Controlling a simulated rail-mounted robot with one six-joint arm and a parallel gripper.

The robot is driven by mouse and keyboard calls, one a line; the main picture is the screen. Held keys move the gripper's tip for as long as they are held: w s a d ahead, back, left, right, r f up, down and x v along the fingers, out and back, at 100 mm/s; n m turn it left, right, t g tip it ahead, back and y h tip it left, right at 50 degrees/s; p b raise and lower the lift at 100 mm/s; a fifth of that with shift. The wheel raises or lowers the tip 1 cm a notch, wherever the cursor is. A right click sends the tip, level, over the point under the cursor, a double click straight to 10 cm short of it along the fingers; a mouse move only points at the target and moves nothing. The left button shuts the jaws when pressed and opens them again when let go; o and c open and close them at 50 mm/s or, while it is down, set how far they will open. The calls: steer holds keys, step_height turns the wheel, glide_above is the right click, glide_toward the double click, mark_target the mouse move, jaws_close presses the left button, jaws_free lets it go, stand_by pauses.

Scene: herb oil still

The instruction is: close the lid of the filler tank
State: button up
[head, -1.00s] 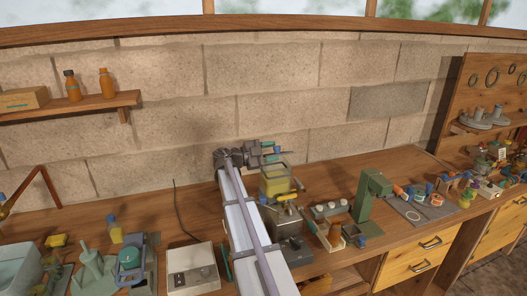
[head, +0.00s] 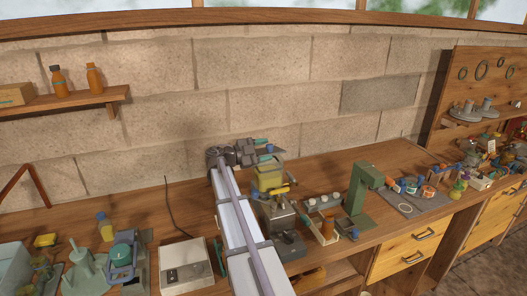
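A small tank with yellow contents (head: 268,181), which I take for the filler tank, stands on the bench against the wall. My gripper (head: 264,149) is at its top, coming from the left. The teal-tipped fingers look apart, so it appears open. A small blue part (head: 270,148) shows close to the fingers, perhaps on the lid. The lid itself is mostly hidden by my gripper, and I cannot tell its angle or whether the fingers touch it.
A metal box-shaped unit (head: 280,213) with a yellow handle on top stands just in front of the tank. A green press (head: 361,190) stands to the right. A white box (head: 187,265) sits to the left. The bench behind the green press is clear.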

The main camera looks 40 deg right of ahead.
steer(key=v, duration=1)
steer(key=shift+w+a, duration=0.2)
steer(key=shift+a, duration=0.15)
steer(key=shift+r, duration=0.1)
